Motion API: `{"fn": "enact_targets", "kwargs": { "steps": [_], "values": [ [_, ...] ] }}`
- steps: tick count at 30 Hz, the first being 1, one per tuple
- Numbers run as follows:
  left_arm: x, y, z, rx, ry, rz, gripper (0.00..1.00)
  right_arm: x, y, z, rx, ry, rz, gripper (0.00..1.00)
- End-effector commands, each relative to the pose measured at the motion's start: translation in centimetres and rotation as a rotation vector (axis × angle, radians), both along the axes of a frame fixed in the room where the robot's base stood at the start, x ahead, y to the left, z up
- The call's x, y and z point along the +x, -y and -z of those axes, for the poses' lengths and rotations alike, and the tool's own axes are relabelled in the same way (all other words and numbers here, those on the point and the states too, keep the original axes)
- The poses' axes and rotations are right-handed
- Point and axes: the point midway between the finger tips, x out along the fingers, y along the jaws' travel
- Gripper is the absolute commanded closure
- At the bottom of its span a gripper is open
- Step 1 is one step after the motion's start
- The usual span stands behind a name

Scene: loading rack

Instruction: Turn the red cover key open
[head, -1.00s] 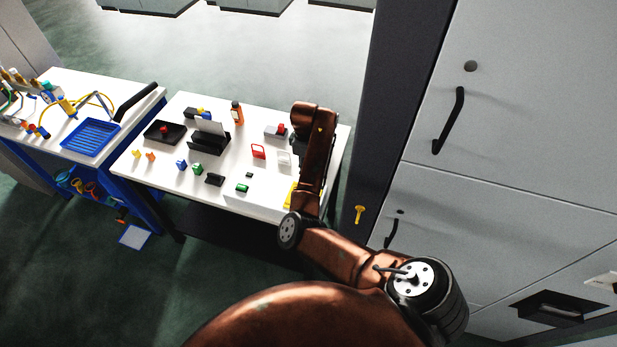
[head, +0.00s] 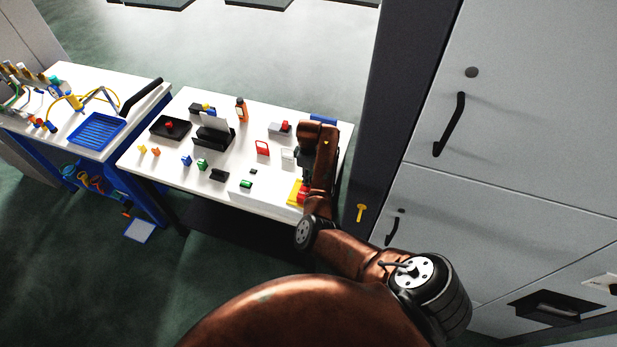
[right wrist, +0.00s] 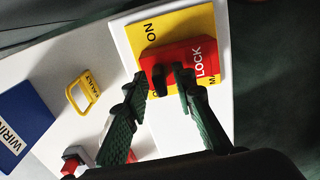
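The red cover key (right wrist: 199,64), marked LOCK, sits on a yellow plate (right wrist: 195,24) with ON printed near its upper left edge. In the head view the red part (head: 304,192) and the yellow plate (head: 293,192) show at the front right of the white table, partly behind my arm. My right gripper (right wrist: 163,80) has its two fingers apart, with tips at the red part's near edge. A dark spot and some red show between the tips. I cannot tell whether the fingers touch it. My left gripper is out of view.
A yellow SAFETY tag (right wrist: 83,91) and a blue sign (right wrist: 20,126) lie beside the plate. A grey block with a red top (right wrist: 76,158) is near my fingers. A dark post (head: 385,130) and grey cabinet (head: 510,110) stand right of the table.

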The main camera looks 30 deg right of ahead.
Motion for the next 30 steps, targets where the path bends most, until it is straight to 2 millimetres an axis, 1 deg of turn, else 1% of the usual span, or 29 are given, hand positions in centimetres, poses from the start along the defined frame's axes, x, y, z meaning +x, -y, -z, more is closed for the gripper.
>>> {"fn": "enact_targets", "kwargs": {
  "steps": [1,9,10,22,26,30],
  "values": [
    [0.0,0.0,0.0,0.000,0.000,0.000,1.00,0.0,0.0,0.0,0.000,0.000,0.000,0.81],
    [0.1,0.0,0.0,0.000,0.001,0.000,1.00,0.0,0.0,0.0,0.000,0.000,0.000,0.99],
    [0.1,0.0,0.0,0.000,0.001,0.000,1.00,0.0,0.0,0.0,0.000,0.000,0.000,1.00],
    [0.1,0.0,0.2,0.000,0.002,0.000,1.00,0.0,0.0,0.0,0.000,0.001,-0.012,1.00],
    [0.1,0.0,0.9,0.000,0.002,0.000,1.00,0.1,0.0,0.1,0.001,0.002,-0.044,1.00],
    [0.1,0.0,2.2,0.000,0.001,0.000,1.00,0.1,-0.1,0.2,0.001,0.004,-0.117,1.00]
  ]
}}
